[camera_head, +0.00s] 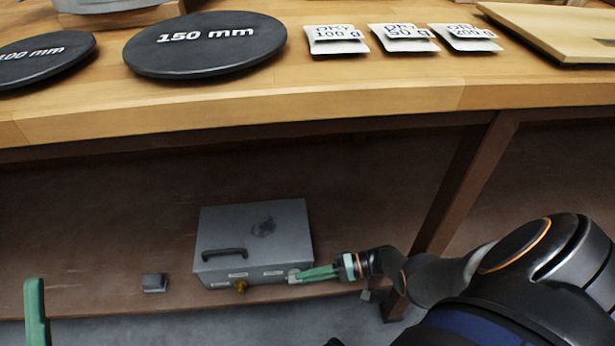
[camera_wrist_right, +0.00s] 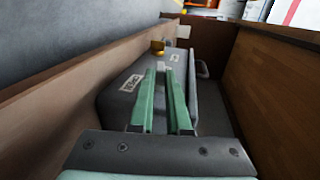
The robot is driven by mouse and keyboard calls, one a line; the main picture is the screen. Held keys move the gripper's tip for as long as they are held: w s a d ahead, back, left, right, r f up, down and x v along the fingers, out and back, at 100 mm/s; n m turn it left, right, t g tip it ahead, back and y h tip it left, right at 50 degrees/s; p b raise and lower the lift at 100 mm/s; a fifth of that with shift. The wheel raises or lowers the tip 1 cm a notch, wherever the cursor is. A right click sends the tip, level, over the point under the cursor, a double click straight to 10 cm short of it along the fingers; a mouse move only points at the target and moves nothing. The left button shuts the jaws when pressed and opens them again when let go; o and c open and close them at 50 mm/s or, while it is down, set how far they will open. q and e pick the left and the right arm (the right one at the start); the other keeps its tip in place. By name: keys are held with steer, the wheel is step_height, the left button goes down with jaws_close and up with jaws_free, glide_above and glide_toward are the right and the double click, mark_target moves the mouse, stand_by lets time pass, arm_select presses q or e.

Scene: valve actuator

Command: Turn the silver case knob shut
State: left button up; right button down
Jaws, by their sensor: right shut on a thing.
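The grey case (camera_head: 255,232) lies on the low shelf under the table, with a black handle on its lid. A brass knob (camera_head: 240,286) sticks out of its front face, and it also shows in the right wrist view (camera_wrist_right: 157,47). A small silver knob (camera_head: 293,275) is at the right end of the front face. My right gripper (camera_head: 300,275) reaches in from the right and is shut on the silver knob, which its fingertips mostly hide. The knob's turn angle cannot be made out. One green finger of my left gripper (camera_head: 36,310) shows at the lower left, away from the case.
A small dark grey block (camera_head: 154,283) lies on the shelf left of the case. The wooden table (camera_head: 380,98) overhangs the shelf, with a 150 mm disc (camera_head: 205,58) and several labelled packets on top. A table leg (camera_head: 462,185) stands right of the case, near my right arm.

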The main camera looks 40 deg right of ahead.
steer(key=c, duration=0.9)
jaws_free()
steer(key=shift+a, duration=0.1)
arm_select(q)
step_height(320, 180, up, 15)
steer(key=a+p, duration=0.2)
steer(key=p, duration=1.2)
steer(key=w+f+n+g+y+p, duration=0.1)
steer(key=w+f+n+y, duration=0.1)
steer(key=f, duration=0.3)
steer(key=w+f+n+g+y, duration=0.1)
steer(key=w+f+n+y, duration=0.1)
steer(key=f+y, duration=0.2)
steer(key=w+a+f+n+y+p, duration=0.1)
steer(key=w+f+n+y, duration=0.1)
steer(key=f, duration=0.4)
steer(key=shift+w+f+n+g+y+p, duration=0.15)
steer(key=shift+w+n+g+y+p, duration=0.15)
steer(key=shift+n+g+y, duration=0.15)
arm_select(e)
steer(key=s+a+r, duration=0.2)
steer(key=s+r, duration=0.1)
steer(key=r, duration=0.1)
steer(key=s+a+r, duration=0.3)
steer(key=s+r, duration=0.1)
steer(key=s+a+r, duration=0.3)
steer(key=s+r, duration=0.1)
steer(key=r, duration=0.1)
steer(key=shift+s+a, duration=0.1)
steer(key=shift+s, duration=0.15)
